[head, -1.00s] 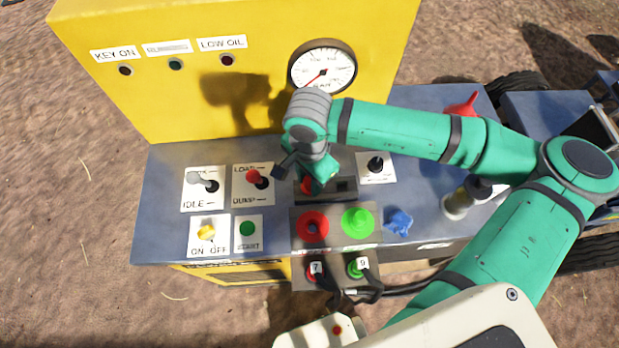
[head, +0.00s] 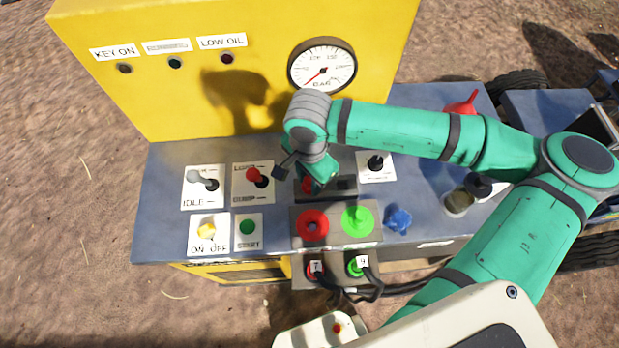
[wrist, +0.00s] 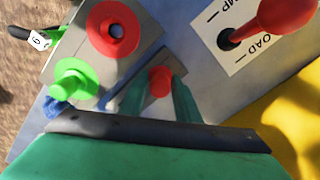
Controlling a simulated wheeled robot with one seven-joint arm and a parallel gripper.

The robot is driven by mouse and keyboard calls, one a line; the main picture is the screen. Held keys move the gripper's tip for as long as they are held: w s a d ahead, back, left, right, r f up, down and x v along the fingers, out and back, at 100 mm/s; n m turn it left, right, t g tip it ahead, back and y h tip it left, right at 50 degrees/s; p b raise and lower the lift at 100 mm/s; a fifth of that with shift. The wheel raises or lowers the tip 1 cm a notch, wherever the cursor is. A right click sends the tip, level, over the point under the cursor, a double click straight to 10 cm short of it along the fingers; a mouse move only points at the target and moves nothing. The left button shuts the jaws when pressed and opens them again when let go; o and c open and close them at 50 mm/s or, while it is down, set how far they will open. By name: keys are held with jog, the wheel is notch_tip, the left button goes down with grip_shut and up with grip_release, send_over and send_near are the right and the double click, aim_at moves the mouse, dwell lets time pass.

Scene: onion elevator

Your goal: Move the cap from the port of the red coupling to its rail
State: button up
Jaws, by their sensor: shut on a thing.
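The red coupling (head: 312,225) has its port uncovered, with a dark hole in its middle. It also shows in the wrist view (wrist: 113,28). The red cap (wrist: 160,82) sits between my fingers at the rail (head: 343,187), the dark strip behind the couplings. My gripper (wrist: 160,88) is shut on the cap and points down at the left part of the rail. In the head view the cap (head: 307,186) is partly hidden by my gripper. I cannot tell whether the cap is fully seated in the rail.
A green coupling (head: 358,221) with a green cap is right of the red one. A blue knob (head: 398,220) stands further right. The yellow panel (head: 230,50) rises behind. Hoses (head: 370,289) hang in front.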

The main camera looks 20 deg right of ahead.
dwell(0.3)
jog(key=o, duration=1.5)
jog(key=shift+r, duration=3.55)
